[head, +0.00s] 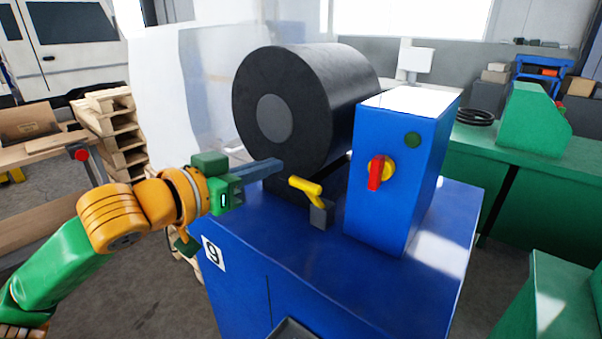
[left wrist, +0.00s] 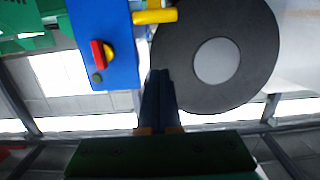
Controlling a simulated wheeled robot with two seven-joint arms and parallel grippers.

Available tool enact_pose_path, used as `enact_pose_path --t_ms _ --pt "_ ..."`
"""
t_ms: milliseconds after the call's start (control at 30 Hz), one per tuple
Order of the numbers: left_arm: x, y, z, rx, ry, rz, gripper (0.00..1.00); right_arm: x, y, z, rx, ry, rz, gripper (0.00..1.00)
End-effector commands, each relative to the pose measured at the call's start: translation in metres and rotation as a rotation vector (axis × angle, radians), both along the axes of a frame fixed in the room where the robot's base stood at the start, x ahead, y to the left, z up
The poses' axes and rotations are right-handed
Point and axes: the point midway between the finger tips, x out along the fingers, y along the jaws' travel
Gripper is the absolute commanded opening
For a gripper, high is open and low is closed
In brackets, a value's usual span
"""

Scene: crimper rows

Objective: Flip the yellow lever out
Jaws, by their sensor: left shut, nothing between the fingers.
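The yellow lever (head: 306,187) sits on a small dark block (head: 322,213) on top of the blue machine, in front of the black cylinder. In the head view its bar slants from upper left to lower right. It also shows in the left wrist view (left wrist: 155,16) at the top, beside the blue box. My left gripper (head: 278,164) is shut and empty, just left of and slightly above the lever, apart from it. Its closed fingers (left wrist: 160,78) point up the left wrist view, below the lever. My right gripper is in neither view.
The black cylinder (head: 348,80) stands right behind the lever. A blue control box (head: 390,200) with a red and yellow knob (head: 379,171) stands to its right. The blue machine top (head: 290,245) is clear in front. Wooden pallets (head: 118,130) are at the left.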

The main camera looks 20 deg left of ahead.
Motion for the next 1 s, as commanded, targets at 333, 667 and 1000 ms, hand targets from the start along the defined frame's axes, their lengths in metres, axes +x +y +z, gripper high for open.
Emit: enact_pose_path --t_ms 333,667,1000 --pt "0.052 -0.02 -0.003 -0.005 0.004 -0.003 0.0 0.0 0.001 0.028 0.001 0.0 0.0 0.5" --pt "0.084 -0.03 -0.035 0.004 0.005 0.0 0.0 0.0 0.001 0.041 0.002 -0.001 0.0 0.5" --pt "0.075 -0.027 -0.051 -0.001 0.0 0.0 0.0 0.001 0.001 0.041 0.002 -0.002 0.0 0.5"
